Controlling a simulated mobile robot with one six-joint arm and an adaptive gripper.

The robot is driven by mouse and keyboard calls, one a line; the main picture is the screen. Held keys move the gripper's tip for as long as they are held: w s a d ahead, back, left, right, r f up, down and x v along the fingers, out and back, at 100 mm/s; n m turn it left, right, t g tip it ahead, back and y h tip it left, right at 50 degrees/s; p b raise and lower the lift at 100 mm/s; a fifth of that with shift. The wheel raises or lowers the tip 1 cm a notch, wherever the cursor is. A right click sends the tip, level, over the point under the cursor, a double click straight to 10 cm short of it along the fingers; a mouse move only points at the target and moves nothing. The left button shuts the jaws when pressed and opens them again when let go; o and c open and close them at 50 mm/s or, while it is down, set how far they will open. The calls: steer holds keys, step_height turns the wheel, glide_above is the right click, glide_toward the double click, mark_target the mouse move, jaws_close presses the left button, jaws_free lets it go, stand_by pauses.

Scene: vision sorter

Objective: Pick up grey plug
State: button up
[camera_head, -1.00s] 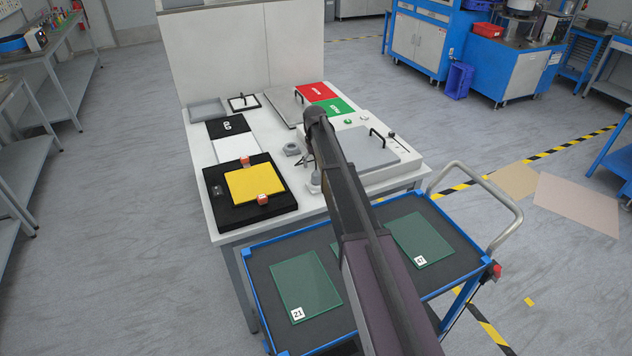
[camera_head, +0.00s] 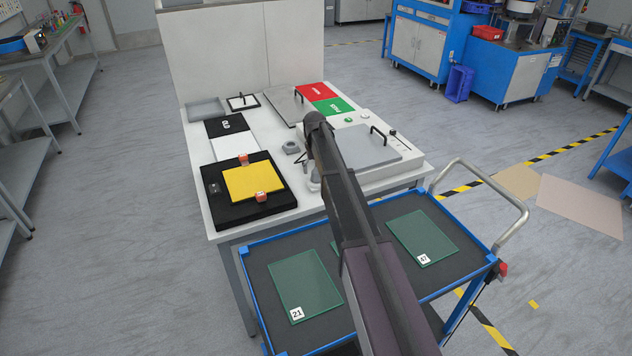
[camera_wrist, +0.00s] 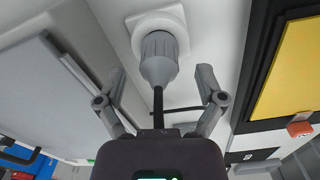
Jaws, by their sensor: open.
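In the wrist view the grey plug (camera_wrist: 159,62) is a ribbed grey body that tapers to a black cable. Its wide end sits in a white square mount (camera_wrist: 138,28). My gripper (camera_wrist: 161,73) is open, with one finger on each side of the plug's narrow end and a visible gap on both sides. Neither finger appears to touch it. In the head view my arm covers most of the area around my gripper, and I cannot clearly make out the plug there.
A yellow plate (camera_head: 250,184) on a black base (camera_head: 226,216) lies left of my arm. A grey plate with a handle (camera_head: 365,146) is to the right. A blue-rimmed cart (camera_head: 264,321) with glass sheets stands in front. The white tabletop (camera_head: 197,151) has little free room.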

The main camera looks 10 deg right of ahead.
steer(key=shift+f+b, duration=0.3)
steer(key=shift+f, duration=0.25)
jaws_close()
stand_by(0.4)
